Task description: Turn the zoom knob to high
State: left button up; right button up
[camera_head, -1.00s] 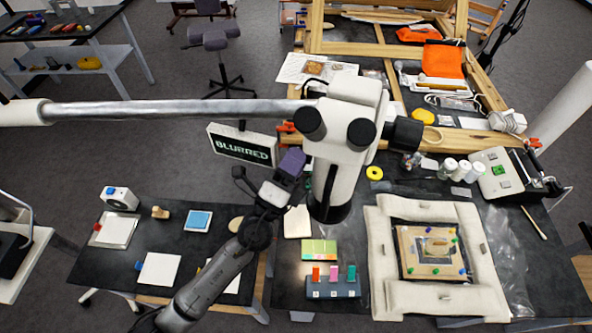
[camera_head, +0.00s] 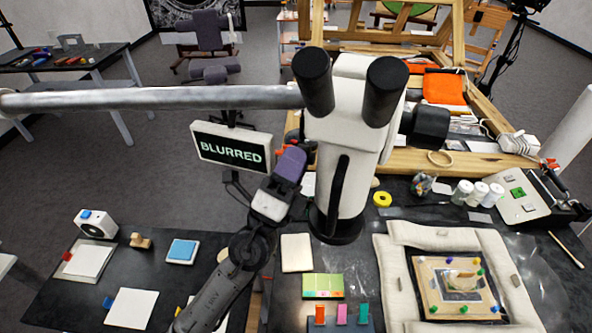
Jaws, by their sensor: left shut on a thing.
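The white stereo microscope (camera_head: 345,140) hangs from a grey boom arm, with two black eyepieces on top. A screen (camera_head: 232,147) to its left reads "BLURRED". My left gripper (camera_head: 291,164), with purple finger pads, is at the left side of the microscope head. It is shut on what appears to be the zoom knob, which its fingers hide. The knob's setting cannot be read. A large black cylindrical part (camera_head: 428,128) sticks out on the right side of the head. My right gripper is not in view.
A padded frame (camera_head: 391,275) surrounds a small picture fragment (camera_head: 459,283) on the bench at right. White bottles (camera_head: 478,193), yellow tape (camera_head: 382,198) and color swatches (camera_head: 323,285) lie nearby. The boom (camera_head: 160,98) crosses the upper left.

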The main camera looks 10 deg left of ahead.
pick_arm(q)
jog(key=shift+w+f, duration=0.1)
jog(key=shift+f, duration=0.1)
jog(key=o, duration=0.9)
jog(key=shift+r, duration=0.15)
jog(key=b+v, duration=0.6)
jog(key=v, duration=0.8)
jog(key=shift+a+r+b, duration=0.1)
jog(key=shift+b, duration=0.2)
